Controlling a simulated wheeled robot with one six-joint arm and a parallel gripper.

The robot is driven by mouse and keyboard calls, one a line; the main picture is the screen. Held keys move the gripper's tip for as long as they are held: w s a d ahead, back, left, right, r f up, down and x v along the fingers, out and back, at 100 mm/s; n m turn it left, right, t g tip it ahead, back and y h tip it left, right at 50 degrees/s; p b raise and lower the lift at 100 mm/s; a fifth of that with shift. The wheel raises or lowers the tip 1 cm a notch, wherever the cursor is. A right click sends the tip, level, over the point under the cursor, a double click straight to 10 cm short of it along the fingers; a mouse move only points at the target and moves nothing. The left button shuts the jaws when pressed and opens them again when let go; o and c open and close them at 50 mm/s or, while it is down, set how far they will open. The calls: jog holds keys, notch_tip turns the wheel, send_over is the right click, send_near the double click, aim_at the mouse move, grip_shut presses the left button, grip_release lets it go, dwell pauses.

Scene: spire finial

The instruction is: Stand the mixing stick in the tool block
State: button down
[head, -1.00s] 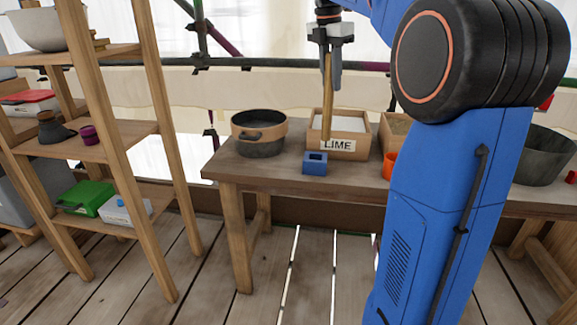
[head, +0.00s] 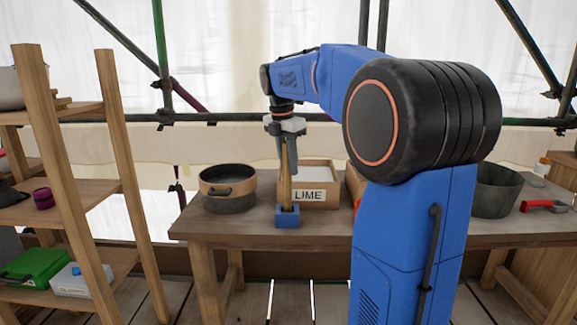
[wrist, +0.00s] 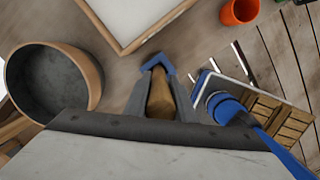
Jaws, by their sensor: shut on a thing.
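The wooden mixing stick (head: 286,180) is upright in the head view, with its lower end at the blue tool block (head: 288,217). The stick looks to be in the block's opening, though how deep I cannot tell. My gripper (head: 289,158) is shut on the stick's upper part, above the block. In the wrist view the stick (wrist: 161,95) is between my gripper's fingers (wrist: 160,105), seen nearly end-on. The blue block (wrist: 157,63) shows just beyond it, partly hidden by the stick.
The LIME box (head: 309,196) stands right behind the block. A dark round pot (head: 228,190) is to the left on the wooden table (head: 200,232). A dark bucket (head: 497,190) and a red-handled tool (head: 545,206) are at the right. A wooden shelf (head: 70,203) stands at the left.

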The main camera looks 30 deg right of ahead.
jog(key=shift+f, duration=0.2)
jog(key=c, duration=1.5)
grip_release()
jog(key=shift+f, duration=0.1)
jog(key=r, duration=0.4)
jog(key=a+r, duration=0.1)
jog(key=r, duration=0.7)
jog(key=shift+s+a+r, duration=0.1)
jog(key=shift+s+a, duration=0.1)
jog(key=shift+a, duration=0.2)
jog(key=s+a+f+m+t, duration=0.1)
jog(key=s+a+f+m, duration=0.4)
jog(key=s+f, duration=0.5)
jog(key=s+a+f+m+t+y, duration=0.1)
jog(key=s+a+f+m, duration=0.3)
jog(key=s+f+m, duration=0.4)
jog(key=s+a+f+m+t, duration=0.2)
jog(key=s+a+f+m, duration=0.3)
jog(key=s+f, duration=0.7)
jog(key=shift+a+m+y, duration=0.3)
jog(key=shift+m+y, duration=0.1)
jog(key=shift+m, duration=0.7)
